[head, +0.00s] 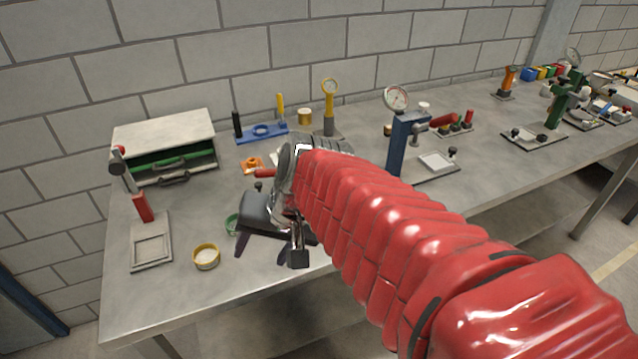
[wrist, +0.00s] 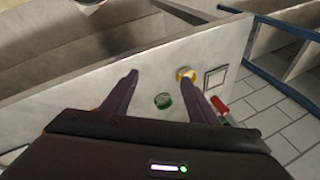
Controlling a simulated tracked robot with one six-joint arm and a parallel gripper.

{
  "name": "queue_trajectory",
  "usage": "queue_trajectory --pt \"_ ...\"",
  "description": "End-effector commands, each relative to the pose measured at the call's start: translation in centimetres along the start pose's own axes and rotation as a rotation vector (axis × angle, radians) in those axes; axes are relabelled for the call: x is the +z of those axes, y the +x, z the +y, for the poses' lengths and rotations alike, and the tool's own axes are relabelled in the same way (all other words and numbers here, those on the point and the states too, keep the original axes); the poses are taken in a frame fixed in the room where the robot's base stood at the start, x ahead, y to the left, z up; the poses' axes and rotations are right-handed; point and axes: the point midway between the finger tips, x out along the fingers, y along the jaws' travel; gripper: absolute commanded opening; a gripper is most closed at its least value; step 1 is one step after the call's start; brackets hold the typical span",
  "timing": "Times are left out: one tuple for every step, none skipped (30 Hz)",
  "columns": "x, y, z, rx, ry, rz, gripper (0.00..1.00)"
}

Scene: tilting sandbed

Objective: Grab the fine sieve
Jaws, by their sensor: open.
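Two small round rimmed pieces lie on the grey bench, and I cannot tell which is the fine sieve. The yellow-rimmed one (head: 205,257) has a pale centre and lies left of my gripper (head: 270,252). The green-rimmed one (head: 232,224) is partly hidden behind my gripper. In the wrist view, the green-rimmed piece (wrist: 163,101) shows between the two dark fingers of my gripper (wrist: 162,74), and the yellow-rimmed piece (wrist: 185,75) is beside the right fingertip. My gripper is open and empty, above the bench and apart from both.
A stand with a square frame and red handle (head: 142,208) is at the bench's left end. A grey cabinet with green drawers (head: 165,135) stands behind it. A blue tray (head: 262,133), gauges and a blue post (head: 397,148) are farther back. The bench's front left is clear.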

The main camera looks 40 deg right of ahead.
Motion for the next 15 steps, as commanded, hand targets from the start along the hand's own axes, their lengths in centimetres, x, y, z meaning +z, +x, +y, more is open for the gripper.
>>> queue_trajectory --pt "-0.9 0.3 0.5 -0.014 0.085 -0.008 0.54" --pt "-1.4 0.4 0.7 -0.025 0.132 -0.012 0.54" --pt "-2.0 0.6 1.0 -0.039 0.196 -0.017 0.54" --pt "-2.5 0.7 1.3 -0.05 0.244 -0.021 0.54" --pt "-3.0 0.8 1.6 -0.062 0.29 -0.023 0.54" --pt "-3.6 1.0 2.0 -0.078 0.355 -0.027 0.54" --pt "-4.2 1.0 2.2 -0.091 0.404 -0.028 0.54" --pt "-4.7 1.1 2.6 -0.104 0.454 -0.031 0.54" --pt "-5.3 1.2 3.1 -0.122 0.521 -0.036 0.54" --pt "-5.8 1.3 3.5 -0.135 0.572 -0.041 0.54" --pt "-6.2 1.4 3.8 -0.15 0.623 -0.045 0.54" --pt "-6.8 1.5 4.4 -0.17 0.695 -0.053 0.54" --pt "-7.2 1.6 4.8 -0.186 0.748 -0.059 0.54" --pt "-7.6 1.6 5.2 -0.203 0.805 -0.067 0.54" --pt "-8.0 1.7 5.8 -0.227 0.878 -0.079 0.54"
